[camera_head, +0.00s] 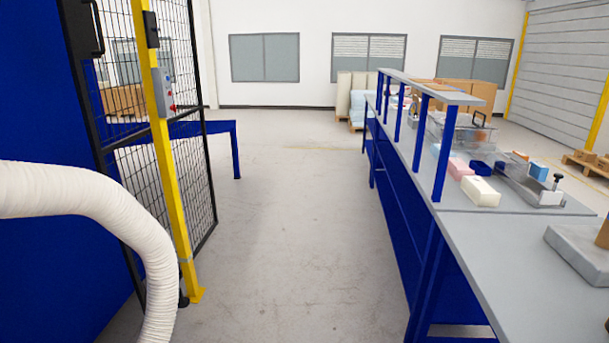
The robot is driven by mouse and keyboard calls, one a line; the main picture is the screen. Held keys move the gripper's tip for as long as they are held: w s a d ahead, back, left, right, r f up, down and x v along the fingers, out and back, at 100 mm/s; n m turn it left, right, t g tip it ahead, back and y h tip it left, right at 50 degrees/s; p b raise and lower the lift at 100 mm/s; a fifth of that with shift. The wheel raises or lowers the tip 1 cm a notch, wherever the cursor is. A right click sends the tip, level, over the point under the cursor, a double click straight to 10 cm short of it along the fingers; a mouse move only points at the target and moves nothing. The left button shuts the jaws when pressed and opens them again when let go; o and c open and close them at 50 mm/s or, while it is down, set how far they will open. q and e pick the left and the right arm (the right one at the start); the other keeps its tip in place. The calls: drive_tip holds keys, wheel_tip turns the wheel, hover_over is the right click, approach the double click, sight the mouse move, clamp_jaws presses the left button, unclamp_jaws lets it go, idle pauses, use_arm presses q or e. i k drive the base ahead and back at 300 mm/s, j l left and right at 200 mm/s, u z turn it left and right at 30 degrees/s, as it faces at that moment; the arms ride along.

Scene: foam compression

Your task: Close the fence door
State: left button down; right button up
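The fence door appears to be the black-framed wire mesh panel (127,70) on the left. A black handle (85,27) sits high on its near left upright. A yellow post (163,150) stands in front of the mesh, with a black latch-like part (151,30) and a grey control box with a red button (164,92) on it. I cannot tell for certain how far the door is open. A white ribbed tube crosses the lower left and hides part of the panel's foot; I cannot tell whether it is my arm's cover. Neither gripper shows.
A blue panel (38,110) fills the far left. A long grey-topped workbench (505,250) with blue legs runs along the right, carrying foam blocks (480,191) and a metal fixture (530,185). The grey floor (290,210) between fence and bench is clear.

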sight(76, 16)
drive_tip(key=i, duration=2.9)
drive_tip(key=i+u, duration=0.2)
drive_tip(key=i, duration=0.5)
drive_tip(key=i+l+u, duration=0.2)
drive_tip(key=i, duration=0.5)
drive_tip(key=i+u, duration=0.25)
drive_tip(key=i, duration=0.25)
drive_tip(key=i+u, duration=0.2)
drive_tip(key=i, duration=0.35)
drive_tip(key=i+l+u, duration=0.25)
drive_tip(key=i, duration=0.25)
